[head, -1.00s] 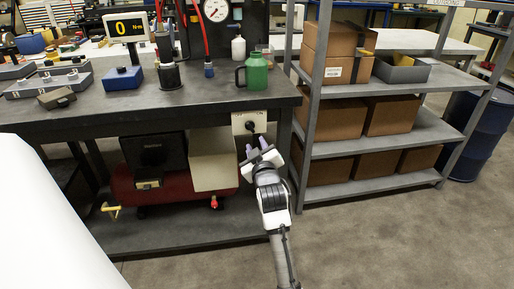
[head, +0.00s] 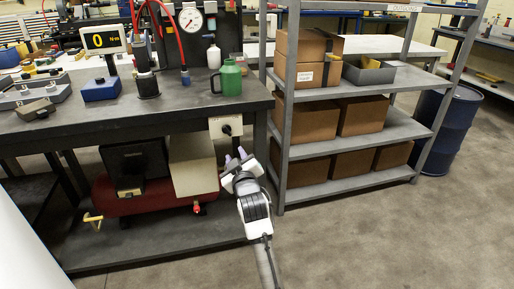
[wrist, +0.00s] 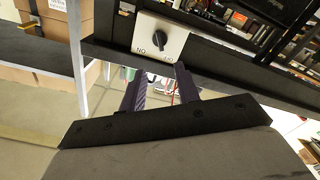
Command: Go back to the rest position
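My gripper (head: 235,160) is in front of the workbench (head: 120,118), just below a pale switch plate with a black rotary knob (head: 226,128). In the wrist view the two dark fingers of my gripper (wrist: 157,88) stand apart with nothing between them. The switch plate (wrist: 178,37) shows beyond the fingertips there, apart from them, with its knob (wrist: 155,40) at its middle. My white arm reaches up from the bottom of the head view.
A grey shelf rack (head: 300,199) with cardboard boxes (head: 315,121) stands close right of my gripper. A red tank (head: 150,201) lies under the bench. A green jug (head: 229,80) stands on the bench top. Bare floor (head: 370,240) is open at the lower right.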

